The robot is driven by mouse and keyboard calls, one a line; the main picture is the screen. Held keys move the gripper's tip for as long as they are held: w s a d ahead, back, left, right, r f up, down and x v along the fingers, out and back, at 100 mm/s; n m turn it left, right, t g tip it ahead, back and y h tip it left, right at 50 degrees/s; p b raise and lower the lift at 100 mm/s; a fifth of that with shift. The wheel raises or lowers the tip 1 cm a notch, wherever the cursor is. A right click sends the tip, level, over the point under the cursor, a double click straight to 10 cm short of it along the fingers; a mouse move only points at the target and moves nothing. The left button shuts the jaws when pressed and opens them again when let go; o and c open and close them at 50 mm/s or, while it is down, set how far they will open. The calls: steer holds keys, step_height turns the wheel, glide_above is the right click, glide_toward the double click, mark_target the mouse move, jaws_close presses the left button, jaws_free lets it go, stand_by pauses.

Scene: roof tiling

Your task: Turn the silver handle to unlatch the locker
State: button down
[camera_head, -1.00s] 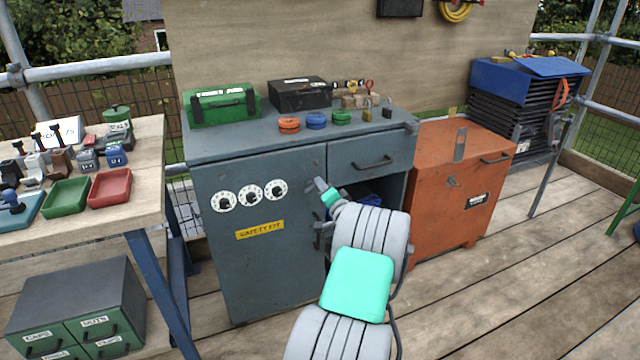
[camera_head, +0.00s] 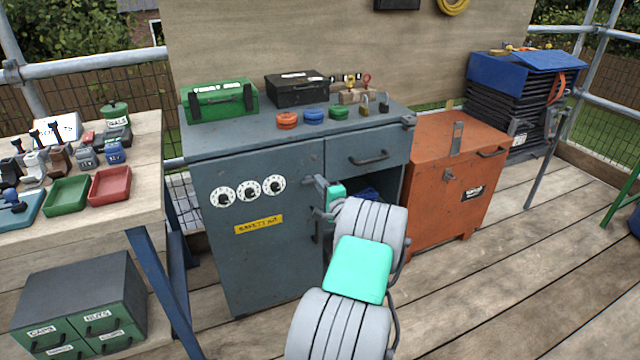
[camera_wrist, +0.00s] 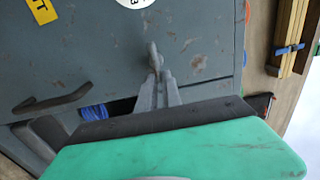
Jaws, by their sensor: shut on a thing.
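The grey-blue locker (camera_head: 262,262) stands in the middle, its left door shut, with three white dials and a yellow label. The silver handle is near the door's upper right edge; in the wrist view (camera_wrist: 153,56) it sits between my fingertips. My gripper (camera_head: 318,183) is shut on it, and my fingers and wrist hide most of it in the head view. A dark pull handle (camera_wrist: 55,99) is lower on the same door, and part of it shows beside my arm in the head view (camera_head: 317,228).
A drawer (camera_head: 366,155) and an open compartment with blue contents are right of the door. An orange cabinet (camera_head: 440,190) stands further right. A green box (camera_head: 215,103) and a black case (camera_head: 296,90) lie on top. A workbench (camera_head: 140,165) is at left. Floor at front right is clear.

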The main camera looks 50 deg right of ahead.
steer(key=c, duration=1.5)
jaws_free()
steer(key=p+v, duration=0.1)
steer(key=v, duration=0.6)
steer(key=shift+s+a, duration=0.2)
steer(key=shift+s, duration=0.15)
